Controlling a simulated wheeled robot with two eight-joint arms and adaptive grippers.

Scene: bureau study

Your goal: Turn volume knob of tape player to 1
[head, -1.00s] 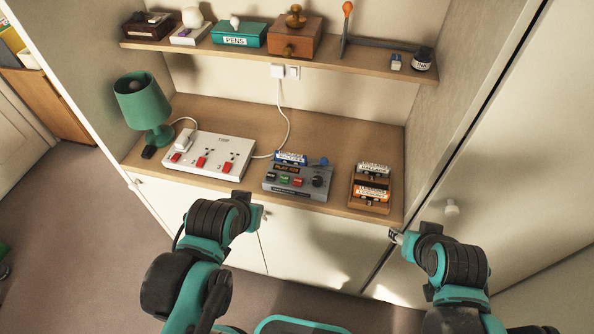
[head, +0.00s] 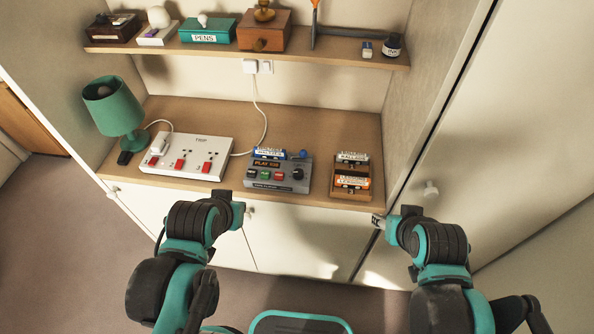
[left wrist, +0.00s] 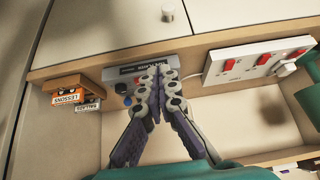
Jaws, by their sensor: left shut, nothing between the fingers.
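The grey tape player (head: 279,184) sits on the desk near its front edge. It has a row of coloured buttons, a black round knob (head: 298,174) at its right end, and a blue knob (head: 302,155) behind. A blue-labelled cassette (head: 268,153) is at its back. Any scale marks are too small to read. My left gripper (head: 240,210) is in front of and below the desk edge. In the left wrist view its fingers (left wrist: 158,72) are shut and empty, overlapping the tape player (left wrist: 118,74). My right gripper (head: 378,220) is low at the right; its fingers barely show.
A white power strip (head: 190,156) with red switches and a green lamp (head: 115,108) stand left of the player. A wooden cassette rack (head: 351,190) stands to its right. A shelf (head: 200,48) with several items hangs above. Desk behind the player is clear.

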